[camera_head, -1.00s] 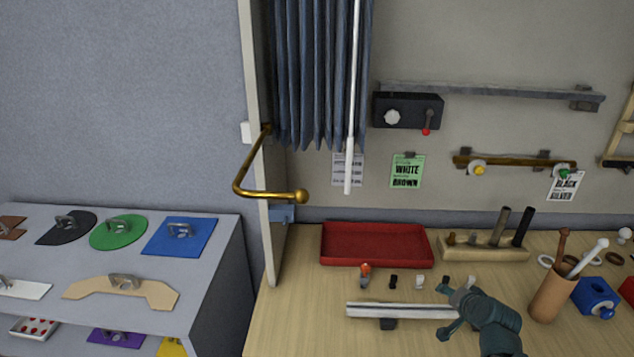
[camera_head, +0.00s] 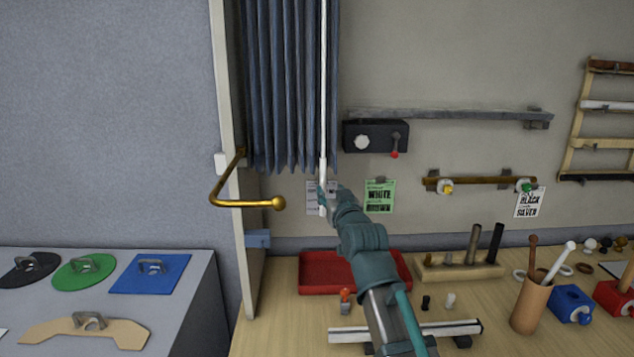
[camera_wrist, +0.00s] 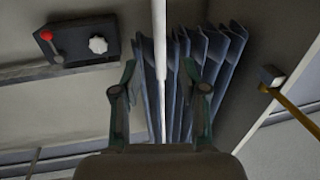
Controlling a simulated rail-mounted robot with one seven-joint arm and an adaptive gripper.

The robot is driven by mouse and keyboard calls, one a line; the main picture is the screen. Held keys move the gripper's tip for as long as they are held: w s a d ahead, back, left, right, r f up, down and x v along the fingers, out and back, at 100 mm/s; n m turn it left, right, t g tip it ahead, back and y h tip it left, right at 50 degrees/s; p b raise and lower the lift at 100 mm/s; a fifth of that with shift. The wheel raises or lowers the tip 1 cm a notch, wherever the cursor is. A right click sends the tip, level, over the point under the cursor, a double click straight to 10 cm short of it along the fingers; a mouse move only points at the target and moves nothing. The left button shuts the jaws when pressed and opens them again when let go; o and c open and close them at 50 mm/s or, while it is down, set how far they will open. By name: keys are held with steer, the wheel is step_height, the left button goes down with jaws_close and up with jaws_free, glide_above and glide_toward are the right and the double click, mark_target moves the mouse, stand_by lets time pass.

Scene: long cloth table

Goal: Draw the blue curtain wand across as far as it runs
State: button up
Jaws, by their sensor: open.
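The blue-grey pleated curtain (camera_head: 280,90) hangs bunched at the left of the wall panel, and shows in the wrist view (camera_wrist: 212,60). A thin white wand (camera_head: 323,90) hangs straight down along its right edge. My gripper (camera_head: 331,194) is raised at the lower end of the wand. In the wrist view my gripper (camera_wrist: 161,92) is open, one finger on each side of the wand (camera_wrist: 160,45). No finger visibly presses on it. My gripper partly hides the wand's lower end in the head view.
A brass rod (camera_head: 240,203) with a ball end sticks out left of the curtain. A dark switch box (camera_head: 376,136) and a grey rail (camera_head: 450,115) are on the wall to the right. A red tray (camera_head: 318,272) lies on the table below.

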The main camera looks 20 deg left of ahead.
mark_target(324, 182)
steer(key=p+x, duration=0.2)
steer(key=x, duration=0.7)
steer(key=shift+f+p, duration=0.1)
steer(key=shift+p, duration=0.25)
jaws_close()
